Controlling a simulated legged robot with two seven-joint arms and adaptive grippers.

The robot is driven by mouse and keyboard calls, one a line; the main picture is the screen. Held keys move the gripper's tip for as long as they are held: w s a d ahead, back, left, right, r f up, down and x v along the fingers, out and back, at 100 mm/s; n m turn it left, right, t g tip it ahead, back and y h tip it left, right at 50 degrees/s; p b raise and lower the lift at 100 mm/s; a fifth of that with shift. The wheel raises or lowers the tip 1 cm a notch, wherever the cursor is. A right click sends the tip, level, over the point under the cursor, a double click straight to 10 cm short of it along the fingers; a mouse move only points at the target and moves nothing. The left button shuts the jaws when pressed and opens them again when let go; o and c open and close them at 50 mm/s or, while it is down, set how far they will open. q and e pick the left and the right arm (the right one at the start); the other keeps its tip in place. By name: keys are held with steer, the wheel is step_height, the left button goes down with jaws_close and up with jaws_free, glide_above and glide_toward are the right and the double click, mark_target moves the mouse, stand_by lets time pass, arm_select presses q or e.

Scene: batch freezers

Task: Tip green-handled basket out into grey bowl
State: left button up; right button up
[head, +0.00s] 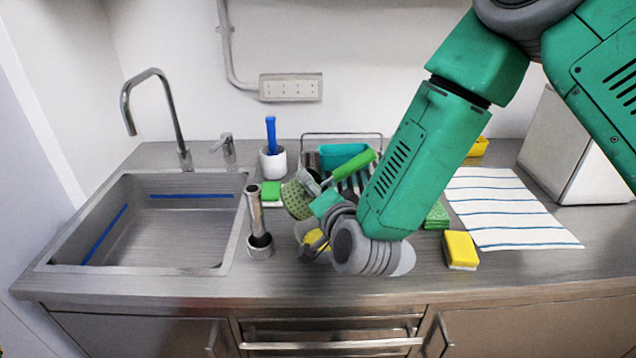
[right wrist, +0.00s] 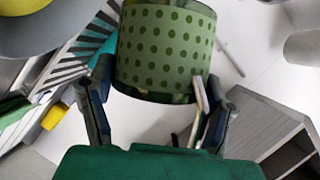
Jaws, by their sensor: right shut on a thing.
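The basket (head: 297,199), light green with darker dots, is held above the counter, with its green handle (head: 352,166) rising to the right. It looks tilted; its inside is hidden. My right gripper (head: 322,200) is shut on it, partly hidden by its own wrist. In the right wrist view the dotted basket (right wrist: 165,45) sits between the two fingers (right wrist: 158,108). Below, a pale greyish bowl (head: 300,232) with something yellow in it is partly hidden by my right gripper. A grey round rim with yellow inside (right wrist: 60,45) shows at the wrist view's top left. My left gripper is not in view.
A metal cylinder in a small cup (head: 259,245) stands left of the bowl, near the sink (head: 150,265). A white cup with a blue-handled brush (head: 273,163), a dish rack (head: 342,135), a yellow sponge (head: 460,249) and a striped towel (head: 510,205) lie around.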

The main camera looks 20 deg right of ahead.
steer(key=n+h+p, duration=0.1)
steer(key=p, duration=0.1)
steer(key=r+n+g+h+p, duration=0.1)
steer(key=n+p, duration=0.1)
steer(key=p, duration=0.1)
steer(key=r+n+p, duration=0.1)
steer(key=n+p, duration=0.1)
steer(key=shift+a+r+g+h+p, duration=0.25)
steer(key=shift+g+h+p, duration=0.1)
steer(key=shift+g+h, duration=0.05)
steer(key=shift+n, duration=0.5)
steer(key=shift+f+n+h, duration=0.15)
steer(key=shift+n+h, duration=0.15)
steer(key=shift+h, duration=0.1)
steer(key=shift+n+g+h, duration=0.3)
steer(key=shift+n+h, duration=0.2)
steer(key=shift+d, duration=0.1)
steer(key=shift+f, duration=0.1)
